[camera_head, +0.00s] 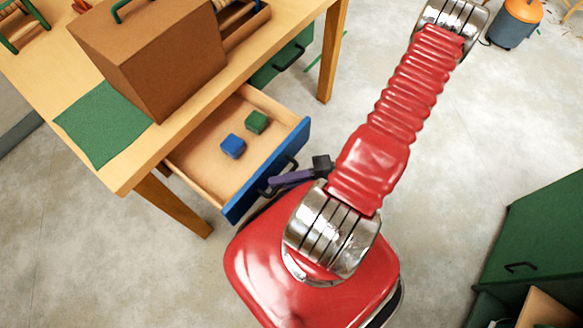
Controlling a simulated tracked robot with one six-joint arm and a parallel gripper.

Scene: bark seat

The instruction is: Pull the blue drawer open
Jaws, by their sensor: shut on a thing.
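The blue drawer (233,209) stands well out from the wooden table, showing its blue front and pale wooden inside. A blue cube (232,146) and a green cube (257,122) lie on its floor. Its dark handle (292,163) is on the front face, partly hidden. My gripper (274,183) is at the outside of the blue front, shut on the handle. A purple finger and a black part of it show; my red arm hides the rest.
The wooden table (52,82) carries a brown box (150,55) and a green mat (103,122). A green drawer (280,65) is beside the blue one. A green cabinet (540,235) stands at the right. An orange-topped bin (515,25) is behind. Grey floor between is clear.

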